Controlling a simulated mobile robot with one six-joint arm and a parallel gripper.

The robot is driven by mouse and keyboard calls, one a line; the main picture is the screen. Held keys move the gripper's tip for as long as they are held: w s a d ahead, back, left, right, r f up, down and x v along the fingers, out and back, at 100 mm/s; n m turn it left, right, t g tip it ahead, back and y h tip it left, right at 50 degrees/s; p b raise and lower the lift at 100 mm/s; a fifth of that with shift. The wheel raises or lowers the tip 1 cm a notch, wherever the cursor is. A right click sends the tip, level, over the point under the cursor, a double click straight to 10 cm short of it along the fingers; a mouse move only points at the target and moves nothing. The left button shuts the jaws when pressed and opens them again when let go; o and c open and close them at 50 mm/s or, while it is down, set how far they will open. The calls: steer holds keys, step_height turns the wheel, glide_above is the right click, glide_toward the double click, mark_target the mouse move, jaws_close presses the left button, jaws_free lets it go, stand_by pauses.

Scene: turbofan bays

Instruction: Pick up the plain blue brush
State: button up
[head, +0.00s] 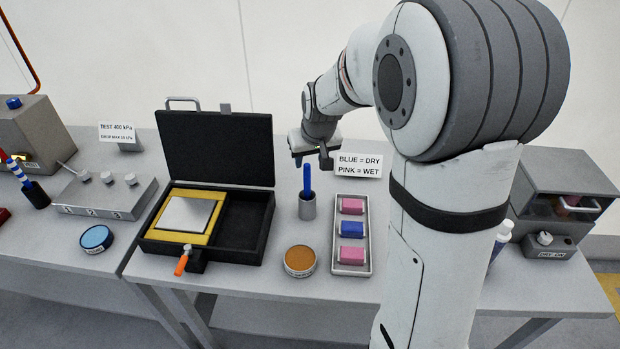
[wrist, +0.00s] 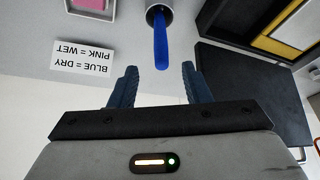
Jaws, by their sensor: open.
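The plain blue brush (head: 307,178) stands upright in a small grey cup (head: 307,208) on the table, between the black case and the tray of blocks. Its blue handle (wrist: 161,42) also shows in the wrist view, rising from the cup (wrist: 152,14) towards my gripper. My gripper (wrist: 158,72) is open and empty, with the handle's end lying between the lines of its two fingers. In the head view my gripper (head: 312,160) is just above and behind the brush. I cannot tell whether the fingers touch it.
An open black case (head: 225,149) stands left, its lid raised. A tray (head: 337,266) with pink and blue blocks is right of the cup. A sign (head: 359,166) stands behind it. A brown round tin (head: 299,261) is in front. A blue-and-white striped brush (head: 18,170) stands far left.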

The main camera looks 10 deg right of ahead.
mark_target(308, 168)
steer(key=shift+p+x, duration=1)
steer(key=shift+x, duration=2.5)
steer(key=shift+s+a+f, duration=0.1)
steer(key=shift+s, duration=0.05)
steer(key=shift+c, duration=0.4)
jaws_close()
